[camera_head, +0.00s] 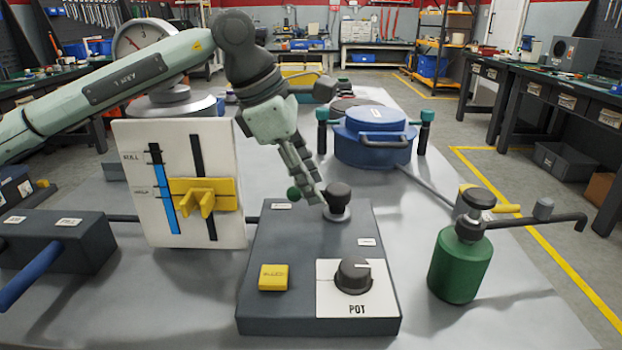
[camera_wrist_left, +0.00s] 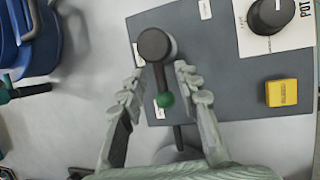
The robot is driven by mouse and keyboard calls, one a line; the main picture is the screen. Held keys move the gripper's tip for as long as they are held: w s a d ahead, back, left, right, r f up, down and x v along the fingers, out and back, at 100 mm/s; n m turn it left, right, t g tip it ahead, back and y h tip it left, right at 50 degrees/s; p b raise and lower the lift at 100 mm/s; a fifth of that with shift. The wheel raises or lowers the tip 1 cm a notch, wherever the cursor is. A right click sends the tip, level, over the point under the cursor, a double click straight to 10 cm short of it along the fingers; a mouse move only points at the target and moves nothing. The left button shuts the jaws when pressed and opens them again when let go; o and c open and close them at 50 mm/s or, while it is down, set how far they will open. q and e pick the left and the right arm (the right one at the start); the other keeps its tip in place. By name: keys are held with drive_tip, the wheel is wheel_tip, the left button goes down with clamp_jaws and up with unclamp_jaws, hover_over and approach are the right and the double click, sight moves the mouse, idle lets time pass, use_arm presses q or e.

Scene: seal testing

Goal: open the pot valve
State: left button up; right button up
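A dark grey control box (camera_head: 300,235) stands on the table. On its far part is a valve with a dark round hub (camera_head: 337,193) and a lever ending in a green ball (camera_head: 293,193). The wrist view shows the hub (camera_wrist_left: 153,44) and green ball (camera_wrist_left: 165,100) too. My left gripper (camera_head: 316,197) is above the box at this lever. In the wrist view its fingers (camera_wrist_left: 158,76) stand apart, one each side of the lever, with gaps visible. A dark dial (camera_head: 353,275) sits on a white plate marked POT at the box's front right. My right gripper is not in view.
A yellow button (camera_head: 273,277) is on the box's front left. A white gauge panel (camera_head: 160,220) with a yellow slider stands left. A blue lidded pot (camera_head: 374,145) is behind right, and a green bottle (camera_head: 460,268) stands right. Bare table lies between box and bottle.

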use_arm(q)
drive_tip(key=shift+w+d+f, duration=0.1)
drive_tip(key=shift+d+f, duration=0.05)
drive_tip(key=shift+f, duration=0.2)
clamp_jaws()
